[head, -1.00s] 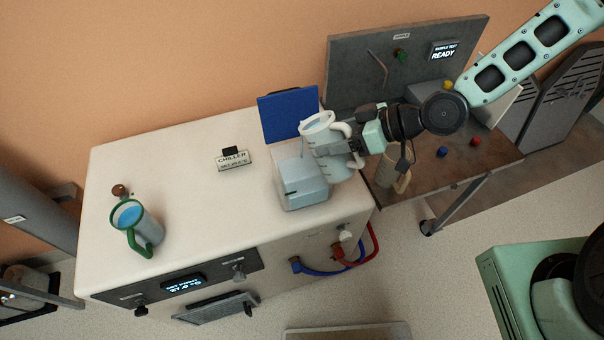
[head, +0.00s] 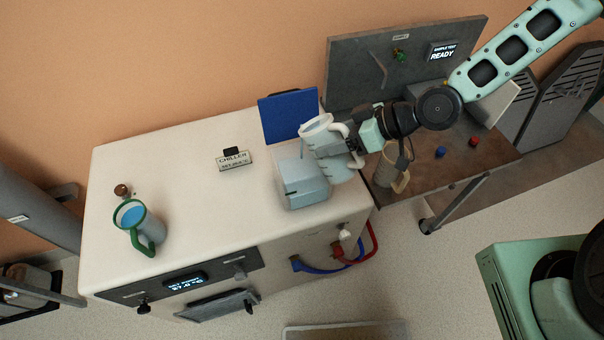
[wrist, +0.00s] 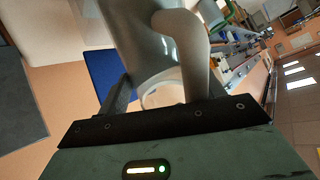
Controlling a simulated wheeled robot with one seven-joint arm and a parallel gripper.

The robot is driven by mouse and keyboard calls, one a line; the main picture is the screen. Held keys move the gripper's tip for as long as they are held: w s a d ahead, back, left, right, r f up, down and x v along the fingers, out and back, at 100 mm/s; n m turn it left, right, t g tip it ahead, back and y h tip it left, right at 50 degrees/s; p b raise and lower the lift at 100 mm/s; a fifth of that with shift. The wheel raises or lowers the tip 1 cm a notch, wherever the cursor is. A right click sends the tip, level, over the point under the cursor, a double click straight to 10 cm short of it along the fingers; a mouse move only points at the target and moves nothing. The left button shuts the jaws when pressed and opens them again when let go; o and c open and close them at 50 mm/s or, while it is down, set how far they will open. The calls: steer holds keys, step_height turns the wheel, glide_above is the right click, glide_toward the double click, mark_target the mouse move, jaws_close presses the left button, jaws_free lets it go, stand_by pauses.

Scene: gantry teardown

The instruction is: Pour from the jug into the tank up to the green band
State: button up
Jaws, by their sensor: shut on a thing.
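My gripper (head: 353,144) is shut on a pale translucent jug (head: 335,165) with a white handle. The jug is tilted, its rim to the upper left, over the right side of the tank (head: 306,190). A thin bluish stream seems to run from its lip down into the tank. The tank is a clear box set in the chiller top, with a raised blue lid (head: 289,117) behind it. A small dark mark shows on its front wall; the green band and the level cannot be read clearly. In the wrist view, the jug (wrist: 150,45) and its handle fill the space between the fingers.
A green-handled jug (head: 132,222) with blue liquid stands at the left of the white chiller (head: 200,200), near a small brown cap (head: 121,190). A CHILLER sign (head: 234,160) stands mid-top. Another, tan-handled jug (head: 388,167) stands on the lower bench at right.

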steer(key=shift+r+p, duration=0.1)
steer(key=shift+p, duration=0.2)
steer(key=shift+w+a+g+h+p, duration=0.1)
steer(key=shift+g+h+p, duration=0.4)
steer(key=shift+h+p, duration=0.45)
stand_by(1.6)
steer(key=shift+w+a+f+m+g+h+p, duration=0.15)
steer(key=shift+f+m+g+h+p, duration=0.25)
steer(key=shift+p, duration=0.3)
steer(key=shift+w+a+f+m+g+h+p, duration=0.1)
steer(key=shift+a+f+g+h+p, duration=0.1)
steer(key=shift+g+h+p, duration=0.4)
stand_by(2.8)
steer(key=shift+f, duration=0.15)
stand_by(0.9)
